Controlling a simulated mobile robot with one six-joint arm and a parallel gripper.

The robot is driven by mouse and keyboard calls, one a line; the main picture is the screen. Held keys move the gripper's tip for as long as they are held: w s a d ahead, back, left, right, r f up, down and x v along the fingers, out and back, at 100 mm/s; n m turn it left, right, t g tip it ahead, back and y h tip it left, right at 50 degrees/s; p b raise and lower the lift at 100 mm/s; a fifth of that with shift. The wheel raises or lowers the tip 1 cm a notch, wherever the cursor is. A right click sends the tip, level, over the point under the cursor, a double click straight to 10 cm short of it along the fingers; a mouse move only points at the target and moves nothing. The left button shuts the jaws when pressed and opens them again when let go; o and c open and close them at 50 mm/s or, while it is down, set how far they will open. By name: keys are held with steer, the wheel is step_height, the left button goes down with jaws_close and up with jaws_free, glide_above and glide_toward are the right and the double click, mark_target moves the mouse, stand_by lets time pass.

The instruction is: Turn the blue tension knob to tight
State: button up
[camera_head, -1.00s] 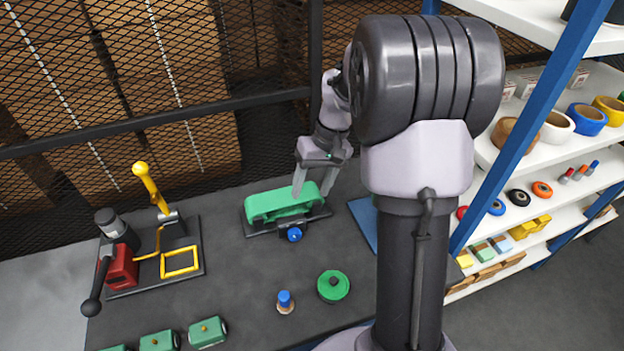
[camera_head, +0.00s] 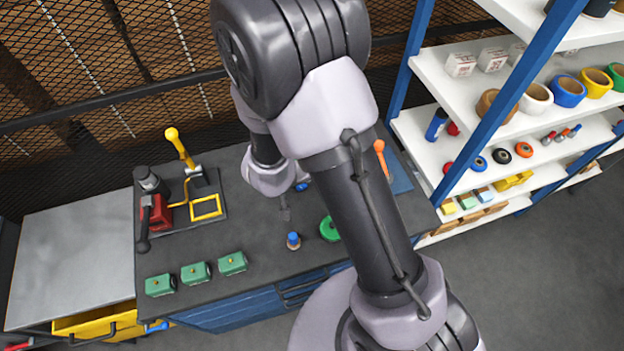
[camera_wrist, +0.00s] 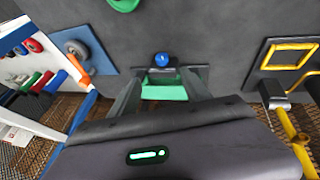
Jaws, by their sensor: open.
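The blue tension knob (camera_head: 302,187) shows beside my arm in the head view, partly hidden. In the wrist view the blue knob (camera_wrist: 162,59) lies ahead of the fingertips, near the middle. Its green unit (camera_wrist: 164,92) shows between the fingers, partly covered by my gripper. My gripper (camera_wrist: 163,76) is open and empty, with one finger on each side of the green unit. In the head view my gripper (camera_head: 285,212) is mostly hidden, with a finger pointing down toward the bench. I cannot tell the gap between fingers and knob.
A blue-topped peg (camera_head: 293,241) and a green disc (camera_head: 328,229) stand in front on the dark bench. Three green blocks (camera_head: 195,273) line its front edge. A red and yellow lever fixture (camera_head: 180,205) is at left. Shelves (camera_head: 480,125) stand at right.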

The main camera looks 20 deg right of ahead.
steer(key=b+x, duration=0.7)
steer(key=x, duration=1)
steer(key=shift+w+a, duration=0.1)
steer(key=shift+a, duration=0.05)
steer(key=shift+b, duration=0.35)
jaws_close()
